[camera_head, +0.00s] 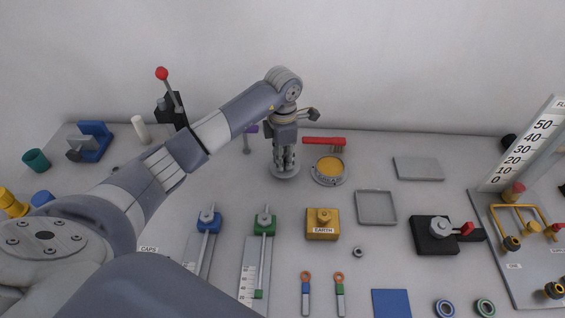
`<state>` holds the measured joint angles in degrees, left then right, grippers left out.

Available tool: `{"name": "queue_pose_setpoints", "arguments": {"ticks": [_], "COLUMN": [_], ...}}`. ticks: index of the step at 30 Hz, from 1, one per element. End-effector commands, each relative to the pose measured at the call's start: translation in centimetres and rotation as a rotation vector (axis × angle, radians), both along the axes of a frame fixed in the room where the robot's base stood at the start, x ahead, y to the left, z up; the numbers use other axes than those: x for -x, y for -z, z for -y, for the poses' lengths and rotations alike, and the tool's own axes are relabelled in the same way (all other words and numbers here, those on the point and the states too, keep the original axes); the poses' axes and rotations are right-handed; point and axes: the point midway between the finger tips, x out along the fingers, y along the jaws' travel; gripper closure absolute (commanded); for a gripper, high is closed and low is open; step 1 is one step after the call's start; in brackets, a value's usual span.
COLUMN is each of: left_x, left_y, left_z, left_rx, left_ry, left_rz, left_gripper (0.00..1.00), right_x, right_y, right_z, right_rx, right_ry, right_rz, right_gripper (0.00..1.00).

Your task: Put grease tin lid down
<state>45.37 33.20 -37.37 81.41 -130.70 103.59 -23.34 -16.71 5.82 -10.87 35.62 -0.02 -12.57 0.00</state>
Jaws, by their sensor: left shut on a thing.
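My left gripper (285,163) points straight down near the back of the table, shut on the grease tin lid (285,173), a grey disc. The lid is at or just above the table top; I cannot tell if it touches. The grease tin (329,170) stands open just to the right of the lid, with yellow-orange grease showing inside a grey labelled rim. My right gripper is not in view.
A red-handled tool (324,141) lies behind the tin. A yellow block (322,224) marked EARTH and a grey tray (376,207) are in front. A purple-topped item (247,137) stands left of the gripper. A grey plate (418,168) lies to the right.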

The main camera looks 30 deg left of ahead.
Motion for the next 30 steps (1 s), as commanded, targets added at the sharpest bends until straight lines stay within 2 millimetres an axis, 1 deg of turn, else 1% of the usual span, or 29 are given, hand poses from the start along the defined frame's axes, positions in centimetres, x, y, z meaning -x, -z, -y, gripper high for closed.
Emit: {"name": "queue_pose_setpoints", "arguments": {"ticks": [4,6,8,11,16,17,18,19,24,30], "left_x": [0.1,0.1,0.0,0.0,0.0,0.0,0.0,0.0,0.0,0.1], "left_y": [2.2,2.7,2.8,2.8,3.2,3.1,3.1,3.1,3.1,2.8], "left_z": [0.1,0.1,0.0,0.0,0.0,0.0,0.0,0.0,0.0,0.0], "left_rx": [0.001,0.001,0.000,0.000,-0.001,-0.001,-0.001,-0.001,0.000,0.000], "left_ry": [-0.001,0.001,0.001,0.001,0.001,0.001,0.001,0.001,0.001,0.001], "left_rz": [-0.004,-0.002,0.000,0.000,-0.001,-0.001,-0.001,-0.001,-0.001,-0.001], "left_gripper": [1.00,1.00,1.00,1.00,1.00,0.78,0.69,0.62,0.62,0.62], "right_x": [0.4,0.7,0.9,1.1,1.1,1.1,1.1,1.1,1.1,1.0], "right_y": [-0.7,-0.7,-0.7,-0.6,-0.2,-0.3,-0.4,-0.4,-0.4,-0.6], "right_z": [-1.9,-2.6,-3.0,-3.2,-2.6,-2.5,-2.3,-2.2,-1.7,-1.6], "right_rx": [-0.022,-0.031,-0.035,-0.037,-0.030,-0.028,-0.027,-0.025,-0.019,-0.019], "right_ry": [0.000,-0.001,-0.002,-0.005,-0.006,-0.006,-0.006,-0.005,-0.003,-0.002], "right_rz": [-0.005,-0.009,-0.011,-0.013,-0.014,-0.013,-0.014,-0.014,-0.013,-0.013], "right_gripper": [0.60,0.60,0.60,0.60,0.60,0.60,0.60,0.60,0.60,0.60]}}
